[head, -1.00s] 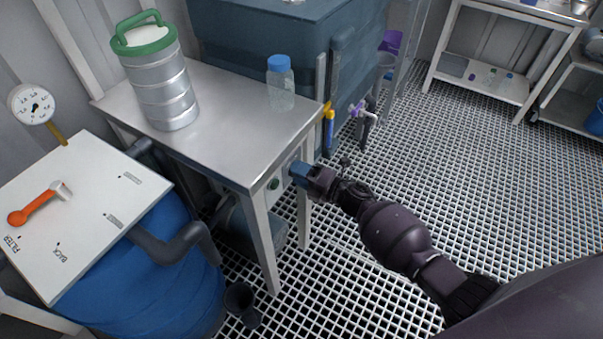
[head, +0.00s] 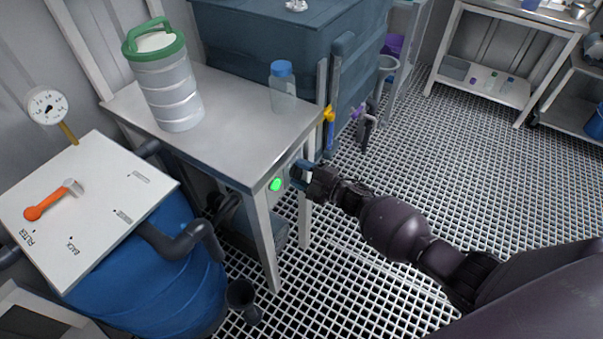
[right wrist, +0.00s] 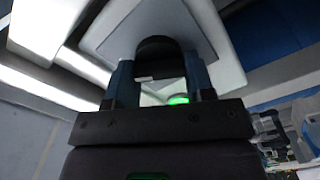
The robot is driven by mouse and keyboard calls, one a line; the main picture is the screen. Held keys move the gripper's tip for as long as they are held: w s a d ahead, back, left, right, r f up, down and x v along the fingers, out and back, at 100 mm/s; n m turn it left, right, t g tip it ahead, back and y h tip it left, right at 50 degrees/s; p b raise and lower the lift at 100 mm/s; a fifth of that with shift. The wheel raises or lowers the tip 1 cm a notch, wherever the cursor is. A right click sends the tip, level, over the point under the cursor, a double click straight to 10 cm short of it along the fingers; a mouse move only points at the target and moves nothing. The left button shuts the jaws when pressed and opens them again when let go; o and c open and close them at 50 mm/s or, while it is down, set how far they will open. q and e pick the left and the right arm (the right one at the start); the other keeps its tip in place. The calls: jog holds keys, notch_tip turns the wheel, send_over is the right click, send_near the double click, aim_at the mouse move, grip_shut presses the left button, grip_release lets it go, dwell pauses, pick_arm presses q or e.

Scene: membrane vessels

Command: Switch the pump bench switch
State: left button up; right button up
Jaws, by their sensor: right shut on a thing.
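The pump bench (head: 215,115) is a steel-topped table with a switch box under its top at the right end. A green lamp (head: 276,184) on that box is lit; its glow also shows in the right wrist view (right wrist: 178,100). My right gripper (head: 299,172) is at the box, just right of the lamp. In the right wrist view its two blue fingers (right wrist: 160,85) are closed on the dark rounded switch knob (right wrist: 157,50), which stands in front of a pale square plate. In the head view the fingers hide the knob. My left gripper is not in view.
On the bench stand a clear canister with a green lid (head: 165,85) and a blue-capped bottle (head: 283,88). A white panel with an orange-handled valve (head: 50,203) sits over a blue barrel (head: 150,270) at left. The grid floor (head: 400,180) at right is clear.

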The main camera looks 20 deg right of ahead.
dwell(0.5)
jog(key=o, duration=0.9)
jog(key=p+v, duration=0.1)
jog(key=v, duration=1)
jog(key=shift+p, duration=0.3)
jog(key=shift+w, duration=0.1)
